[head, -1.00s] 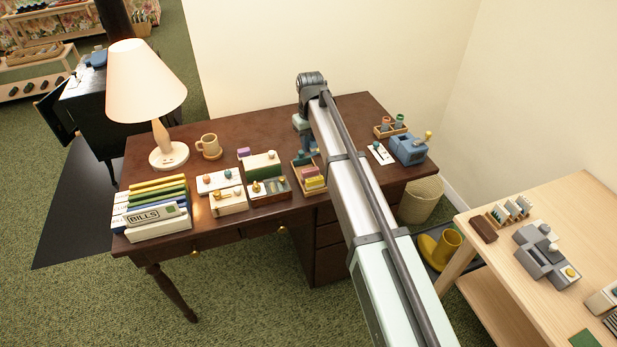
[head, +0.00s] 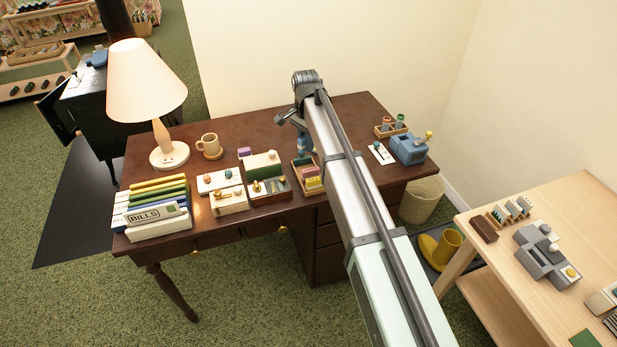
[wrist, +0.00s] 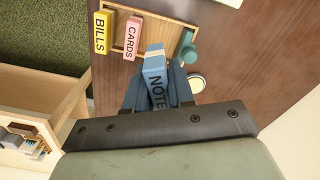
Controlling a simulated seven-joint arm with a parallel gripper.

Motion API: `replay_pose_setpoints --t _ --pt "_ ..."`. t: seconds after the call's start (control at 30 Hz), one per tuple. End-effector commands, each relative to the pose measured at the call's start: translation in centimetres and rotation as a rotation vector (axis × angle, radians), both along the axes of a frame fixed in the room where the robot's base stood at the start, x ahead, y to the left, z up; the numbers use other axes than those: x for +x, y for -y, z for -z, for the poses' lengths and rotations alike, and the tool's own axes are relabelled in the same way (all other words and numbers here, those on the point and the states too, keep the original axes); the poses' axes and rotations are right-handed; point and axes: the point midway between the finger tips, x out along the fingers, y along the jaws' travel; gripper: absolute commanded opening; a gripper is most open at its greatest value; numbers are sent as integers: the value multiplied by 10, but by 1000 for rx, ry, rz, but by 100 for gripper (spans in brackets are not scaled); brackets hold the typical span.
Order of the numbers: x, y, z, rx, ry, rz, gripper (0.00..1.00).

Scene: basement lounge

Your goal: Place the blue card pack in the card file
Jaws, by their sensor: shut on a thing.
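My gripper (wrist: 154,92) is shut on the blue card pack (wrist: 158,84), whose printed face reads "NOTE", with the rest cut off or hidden. The pack has a pale band near its far end. The card file (wrist: 168,36) is a shallow wooden tray just beyond the pack in the wrist view. A yellow pack marked BILLS (wrist: 101,32) and a pink pack marked CARDS (wrist: 132,38) stand at its left part. The pack's far end overlaps the tray's right part; I cannot tell whether it is inside. In the head view, my arm partly hides the card file (head: 295,173).
A teal knob-like piece (wrist: 188,46) is close right of the pack. On the desk (head: 255,130), white and green boxes (head: 262,165) stand left of the file. A blue device (head: 409,149) is at the right. The desk's back middle is clear.

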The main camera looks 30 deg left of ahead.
Motion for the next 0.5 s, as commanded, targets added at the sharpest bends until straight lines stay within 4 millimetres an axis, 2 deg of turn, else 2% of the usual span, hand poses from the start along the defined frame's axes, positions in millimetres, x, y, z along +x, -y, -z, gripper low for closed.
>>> replay_pose_setpoints --t 0.2,0.5 --pt "0 0 0 -1 0 260 0" --pt "0 0 1 -1 -1 435 0"
